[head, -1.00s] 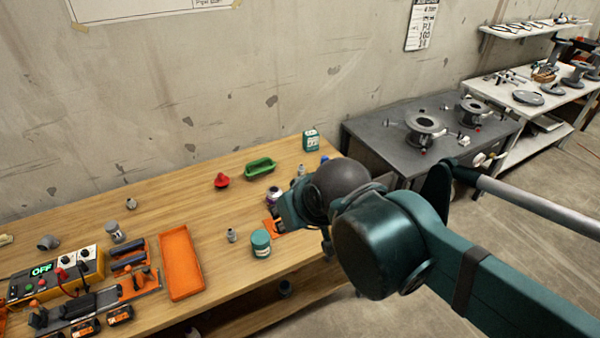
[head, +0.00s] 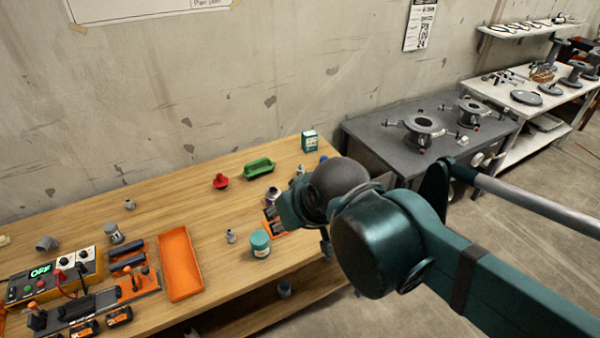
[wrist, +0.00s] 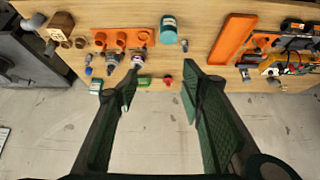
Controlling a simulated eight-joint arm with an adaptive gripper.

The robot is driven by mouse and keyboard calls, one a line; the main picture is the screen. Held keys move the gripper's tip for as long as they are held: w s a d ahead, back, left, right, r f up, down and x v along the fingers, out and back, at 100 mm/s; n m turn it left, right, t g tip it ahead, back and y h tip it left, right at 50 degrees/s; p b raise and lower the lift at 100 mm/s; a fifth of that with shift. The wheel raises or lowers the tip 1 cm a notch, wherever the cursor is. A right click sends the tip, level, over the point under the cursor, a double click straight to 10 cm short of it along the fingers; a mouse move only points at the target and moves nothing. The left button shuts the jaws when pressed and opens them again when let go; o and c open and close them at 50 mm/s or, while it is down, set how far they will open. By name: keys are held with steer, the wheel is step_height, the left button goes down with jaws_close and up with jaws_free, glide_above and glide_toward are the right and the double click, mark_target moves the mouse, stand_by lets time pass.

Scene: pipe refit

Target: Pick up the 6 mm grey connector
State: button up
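Several small grey fittings stand on the wooden bench; I cannot tell which one is 6 mm. One grey fitting (head: 231,236) stands left of the teal-lidded jar and also shows in the wrist view (wrist: 184,45). Another grey fitting (head: 130,204) stands farther back and left, and a grey elbow (head: 47,243) lies at the far left. My gripper (wrist: 160,82) is open and empty in the wrist view, its two dark green fingers spread apart. In the head view my arm hides most of it, over the right part of the bench.
An orange holder (wrist: 125,36) with cups and small bottles lies near my gripper. A control box (head: 50,275) stands left.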

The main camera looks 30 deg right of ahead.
steer(key=w+d+r+m+g, duration=0.1)
steer(key=w+d+r+m, duration=0.1)
steer(key=w, duration=0.5)
steer(key=w+d+r+m+g, duration=0.1)
steer(key=w+d+r+m, duration=0.15)
steer(key=w, duration=0.55)
steer(key=m+g, duration=0.5)
steer(key=m, duration=0.8)
glide_above(300, 165)
steer(key=shift+n, duration=0.25)
steer(key=f, duration=2.9)
steer(key=shift+s+a, duration=0.1)
steer(key=shift+a, duration=0.25)
steer(key=shift+d+f, duration=0.3)
steer(key=shift+f, duration=0.35)
steer(key=shift+f, duration=1.3)
